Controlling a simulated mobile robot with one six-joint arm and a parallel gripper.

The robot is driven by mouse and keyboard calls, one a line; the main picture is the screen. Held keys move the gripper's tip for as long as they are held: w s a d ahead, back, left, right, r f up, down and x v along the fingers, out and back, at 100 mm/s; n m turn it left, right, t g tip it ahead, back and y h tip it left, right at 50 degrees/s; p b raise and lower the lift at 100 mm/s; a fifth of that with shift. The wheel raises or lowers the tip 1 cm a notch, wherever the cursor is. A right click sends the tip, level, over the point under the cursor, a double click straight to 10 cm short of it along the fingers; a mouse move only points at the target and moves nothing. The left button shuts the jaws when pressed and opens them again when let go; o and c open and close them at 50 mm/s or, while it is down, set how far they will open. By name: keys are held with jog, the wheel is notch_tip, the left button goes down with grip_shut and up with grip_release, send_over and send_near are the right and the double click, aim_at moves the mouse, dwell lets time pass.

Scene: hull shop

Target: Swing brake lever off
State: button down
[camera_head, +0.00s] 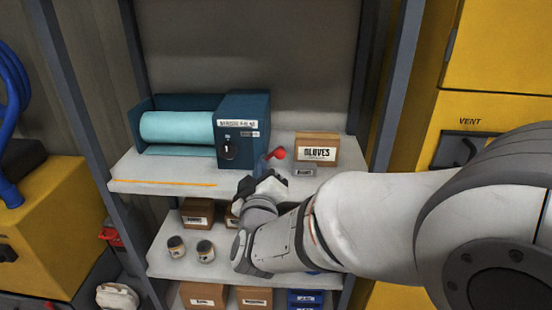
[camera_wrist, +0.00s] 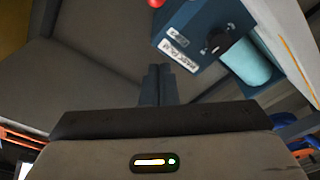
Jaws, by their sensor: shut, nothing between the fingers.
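A red knob or lever end (camera_head: 276,154) shows beside the right side of a dark blue dispenser box (camera_head: 243,115) on the upper shelf; its lower part is hidden. The box has a black round knob and white labels on its front, and a teal roll (camera_head: 178,127) to its left. In the wrist view a bit of red (camera_wrist: 155,3) shows at the top edge, left of the box (camera_wrist: 205,30). My gripper (camera_wrist: 159,70) is shut and empty. In the head view my gripper (camera_head: 262,166) is in front of the shelf, just below and left of the red part, seemingly apart from it.
An orange strip (camera_head: 165,183) lies along the shelf front. Jars (camera_head: 205,250) and small boxes fill the shelf below. Grey posts and yellow cabinets flank the shelves.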

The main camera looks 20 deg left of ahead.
aim_at(273, 155)
jog(key=w+f+p, duration=0.2)
jog(key=w, duration=0.8)
jog(key=shift+w+a, duration=0.15)
jog(key=shift+w, duration=0.05)
